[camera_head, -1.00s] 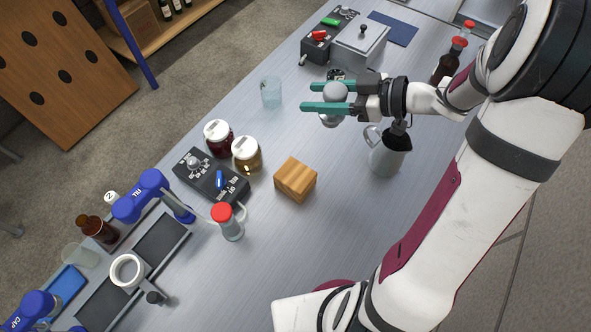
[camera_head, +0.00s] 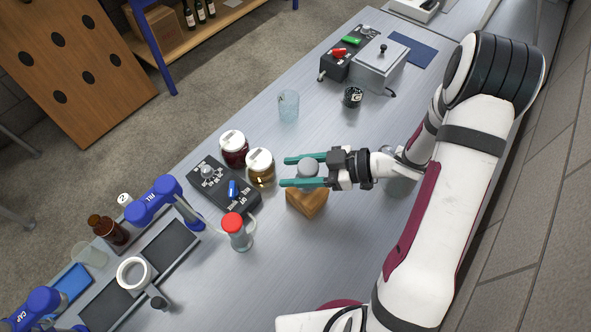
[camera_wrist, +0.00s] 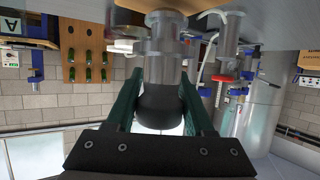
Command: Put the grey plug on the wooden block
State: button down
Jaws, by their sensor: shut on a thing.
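The grey plug (camera_head: 309,167) has a rounded top and is held between the two green fingers of my gripper (camera_head: 288,171). In the wrist view the plug (camera_wrist: 162,105) looks dark at its rounded end, between the fingers. The wooden block (camera_head: 306,203) stands on the table, and in the head view my gripper and the plug overlap its upper part. The near finger hides the plug's lower part, so I cannot tell whether plug and block touch.
Two white-lidded jars (camera_head: 260,168) and a black control box (camera_head: 222,185) stand left of the block. A red-capped bottle (camera_head: 237,232) is at its lower left. A clear glass (camera_head: 288,106) stands farther back. The table (camera_head: 290,275) in front of the block is clear.

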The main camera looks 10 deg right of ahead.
jog(key=shift+f, duration=0.3)
jog(key=shift+f, duration=0.1)
jog(key=shift+c, duration=1.4)
grip_release()
